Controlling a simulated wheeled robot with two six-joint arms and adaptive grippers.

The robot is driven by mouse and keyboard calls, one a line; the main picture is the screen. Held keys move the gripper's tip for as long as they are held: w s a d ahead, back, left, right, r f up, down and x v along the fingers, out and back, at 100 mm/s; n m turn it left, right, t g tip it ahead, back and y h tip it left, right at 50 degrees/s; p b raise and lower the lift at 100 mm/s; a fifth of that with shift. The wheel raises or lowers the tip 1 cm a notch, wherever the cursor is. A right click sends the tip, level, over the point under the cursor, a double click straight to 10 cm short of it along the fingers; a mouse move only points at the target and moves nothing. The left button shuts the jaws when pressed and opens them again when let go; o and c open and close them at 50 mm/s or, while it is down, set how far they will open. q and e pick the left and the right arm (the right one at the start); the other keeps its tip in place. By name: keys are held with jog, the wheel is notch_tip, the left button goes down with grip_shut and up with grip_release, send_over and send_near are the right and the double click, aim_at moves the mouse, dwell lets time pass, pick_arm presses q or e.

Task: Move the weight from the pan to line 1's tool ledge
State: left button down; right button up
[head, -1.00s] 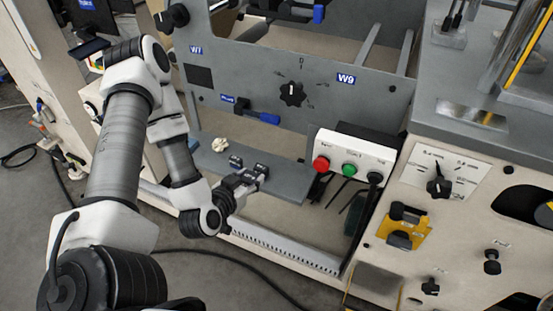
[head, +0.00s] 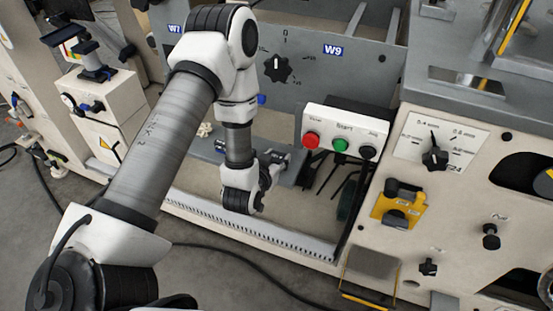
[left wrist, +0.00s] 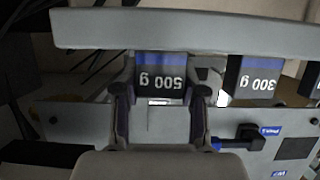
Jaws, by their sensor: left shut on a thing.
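My left gripper (head: 272,158) is at the grey tool ledge (head: 291,177) below the panel marked W9. In the left wrist view, the gripper (left wrist: 160,98) is shut on a dark weight (left wrist: 161,75) with a blue band, marked 500 g and seen upside down. The weight is at the ledge (left wrist: 190,32); I cannot tell whether its base touches it. A similar 300 g weight (left wrist: 257,80) stands beside it, apart from the fingers. My right gripper is not in view. I cannot make out the pan with certainty.
A button box (head: 345,136) with red, green and black buttons is close to the right of the gripper. A pale crumpled piece (head: 205,130) lies at the ledge's left. Another dark block (left wrist: 311,82) shows at the wrist view's right edge. Open space lies below the ledge.

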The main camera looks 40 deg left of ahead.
pick_arm(q)
jog(key=c, duration=0.7)
grip_release()
jog(key=shift+o, duration=0.2)
